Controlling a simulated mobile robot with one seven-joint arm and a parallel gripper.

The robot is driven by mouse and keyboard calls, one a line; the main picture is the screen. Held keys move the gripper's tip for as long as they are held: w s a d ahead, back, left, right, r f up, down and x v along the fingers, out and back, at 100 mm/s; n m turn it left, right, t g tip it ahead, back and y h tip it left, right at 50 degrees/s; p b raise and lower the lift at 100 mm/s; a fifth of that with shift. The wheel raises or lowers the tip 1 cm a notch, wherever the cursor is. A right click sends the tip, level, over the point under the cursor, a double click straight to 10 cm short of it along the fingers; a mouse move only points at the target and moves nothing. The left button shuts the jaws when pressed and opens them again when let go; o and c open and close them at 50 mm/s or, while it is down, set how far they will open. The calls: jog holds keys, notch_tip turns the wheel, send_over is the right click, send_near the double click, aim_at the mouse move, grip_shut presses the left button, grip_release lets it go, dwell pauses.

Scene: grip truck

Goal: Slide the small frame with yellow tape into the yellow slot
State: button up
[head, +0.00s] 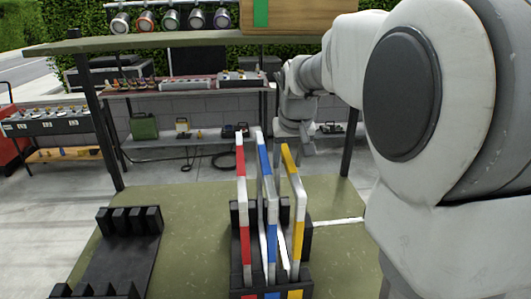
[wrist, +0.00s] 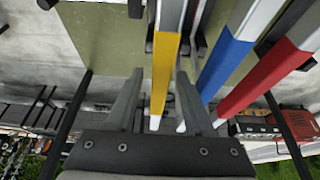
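The frame with yellow tape (head: 298,237) stands upright at the right end of a row of three in the middle black rack (head: 304,281). It looks lower than its neighbours. My gripper (head: 298,150) is beyond the frames in the head view, partly hidden by them. In the wrist view, the yellow-taped bar (wrist: 165,62) lies between the two fingers of my gripper (wrist: 160,75). The fingers are apart, with a gap visible on each side of the bar. I cannot make out a yellow-marked slot in either view.
A blue-taped frame (head: 271,205) and a red-taped frame (head: 245,245) stand close to the left. A second black slotted rack (head: 115,262) at the left is empty. Shelf posts (head: 98,120) rise at the back. The green surface (head: 190,220) between the racks is clear.

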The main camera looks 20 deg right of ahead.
dwell(0.3)
jog(key=p+v, duration=0.2)
jog(key=v, duration=1.5)
jog(key=s+a+f+n, duration=0.1)
jog(key=s+a+f, duration=0.3)
jog(key=s+f, duration=0.3)
jog(key=s+a+f+n+t+y, duration=0.1)
jog(key=s+a+f, duration=0.3)
jog(key=s+f, duration=0.4)
jog(key=s, duration=0.3)
jog(key=shift+a+f, duration=0.2)
jog(key=shift+a, duration=0.05)
jog(key=shift+d, duration=0.15)
